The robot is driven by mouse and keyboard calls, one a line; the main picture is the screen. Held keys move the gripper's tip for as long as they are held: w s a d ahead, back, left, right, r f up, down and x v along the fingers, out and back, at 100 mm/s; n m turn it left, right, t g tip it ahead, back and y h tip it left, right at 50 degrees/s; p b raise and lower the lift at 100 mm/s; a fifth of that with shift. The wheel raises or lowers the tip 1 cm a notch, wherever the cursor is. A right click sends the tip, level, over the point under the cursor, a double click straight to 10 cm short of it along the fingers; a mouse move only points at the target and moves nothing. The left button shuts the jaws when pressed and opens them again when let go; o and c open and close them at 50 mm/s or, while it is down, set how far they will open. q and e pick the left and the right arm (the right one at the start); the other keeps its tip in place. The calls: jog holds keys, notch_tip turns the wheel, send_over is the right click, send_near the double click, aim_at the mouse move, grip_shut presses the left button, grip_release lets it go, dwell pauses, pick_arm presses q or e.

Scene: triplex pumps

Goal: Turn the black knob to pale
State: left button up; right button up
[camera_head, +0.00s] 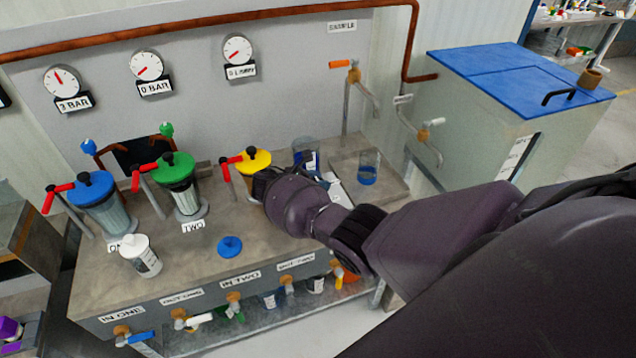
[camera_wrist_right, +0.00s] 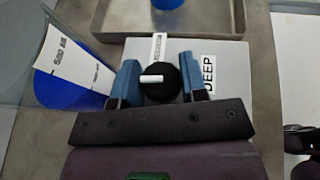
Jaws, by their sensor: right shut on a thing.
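The black knob (camera_wrist_right: 162,88) is in the right wrist view, on a pale grey panel (camera_wrist_right: 232,52). Its white pointer mark lies level and points left. A label reading DEEP (camera_wrist_right: 209,75) is right of the knob. Another label (camera_wrist_right: 158,48), too small to read, is above it. No label reading PALE can be made out. My right gripper (camera_wrist_right: 160,80) has its blue fingers on either side of the knob and is shut on it. In the head view my right wrist hides the knob and fingers. My left gripper is not in view.
A beaker marked 500 ML (camera_wrist_right: 65,60) with blue contents stands close left of the fingers. A shallow tray (camera_head: 395,190) holding a beaker of blue liquid (camera_head: 368,168) lies behind. Pumps with blue (camera_head: 90,185), green (camera_head: 175,167) and yellow (camera_head: 253,161) caps stand left.

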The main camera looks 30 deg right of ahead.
jog(key=o, duration=0.7)
jog(key=shift+s, duration=0.1)
jog(key=shift+o, duration=1)
jog(key=shift+d, duration=0.1)
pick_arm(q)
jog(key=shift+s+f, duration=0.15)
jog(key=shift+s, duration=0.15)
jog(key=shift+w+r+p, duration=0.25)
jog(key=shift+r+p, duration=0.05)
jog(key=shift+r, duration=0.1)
pick_arm(e)
jog(key=v, duration=1.1)
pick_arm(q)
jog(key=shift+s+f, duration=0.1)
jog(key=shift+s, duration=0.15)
